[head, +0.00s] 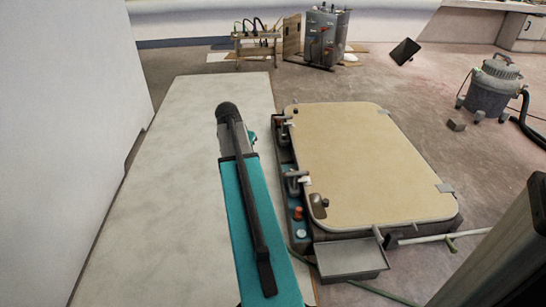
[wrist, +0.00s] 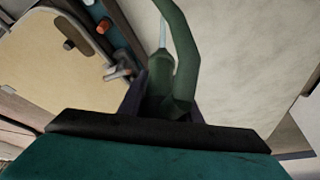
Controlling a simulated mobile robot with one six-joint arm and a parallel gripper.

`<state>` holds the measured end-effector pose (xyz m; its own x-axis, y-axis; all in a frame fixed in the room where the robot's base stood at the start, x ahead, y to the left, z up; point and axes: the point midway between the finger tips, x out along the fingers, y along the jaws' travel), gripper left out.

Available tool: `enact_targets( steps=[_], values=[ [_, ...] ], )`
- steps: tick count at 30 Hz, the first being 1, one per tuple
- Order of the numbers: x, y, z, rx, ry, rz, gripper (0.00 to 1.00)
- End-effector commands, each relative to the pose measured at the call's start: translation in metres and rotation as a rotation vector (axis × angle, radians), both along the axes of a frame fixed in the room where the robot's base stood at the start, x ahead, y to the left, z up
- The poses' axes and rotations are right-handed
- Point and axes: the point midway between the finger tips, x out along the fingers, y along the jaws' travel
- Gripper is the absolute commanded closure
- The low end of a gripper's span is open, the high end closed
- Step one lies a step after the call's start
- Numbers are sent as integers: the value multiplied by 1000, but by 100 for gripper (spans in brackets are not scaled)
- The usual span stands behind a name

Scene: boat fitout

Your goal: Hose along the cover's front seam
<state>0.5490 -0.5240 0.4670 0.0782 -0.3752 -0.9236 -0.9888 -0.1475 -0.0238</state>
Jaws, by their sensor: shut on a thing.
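The cover (head: 360,165) is a tan panel with rounded corners, lying flat on a low dark box right of my arm. Its near edge faces me. In the wrist view the cover (wrist: 50,62) is at the upper left. My gripper (wrist: 166,108) is shut on a green hose piece (wrist: 185,75), which bends upward out of the jaws. A thin pale strip (wrist: 162,35) shows beside it; I cannot tell if it is a nozzle tip or water. In the wrist view the gripper points over the pale floor strip beside the box. In the head view my arm hides the gripper.
Latches and an orange knob (head: 298,212) line the box's left side. A grey tray (head: 350,262) juts from its front, with a green hose (head: 378,292) on the floor nearby. A pale board (head: 150,200) lies left. A vacuum (head: 495,85) stands far right.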

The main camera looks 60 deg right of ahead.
Motion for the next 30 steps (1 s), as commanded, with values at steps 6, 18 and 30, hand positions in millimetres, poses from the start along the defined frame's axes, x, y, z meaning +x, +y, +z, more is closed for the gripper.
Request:
enact_targets(
  steps=[6,18,30],
  values=[
    [57,63,17,-2,-2,203,95],
    [138,191,47,0,-1,574,95],
    [190,335,77,-1,-1,952,95]
  ],
)
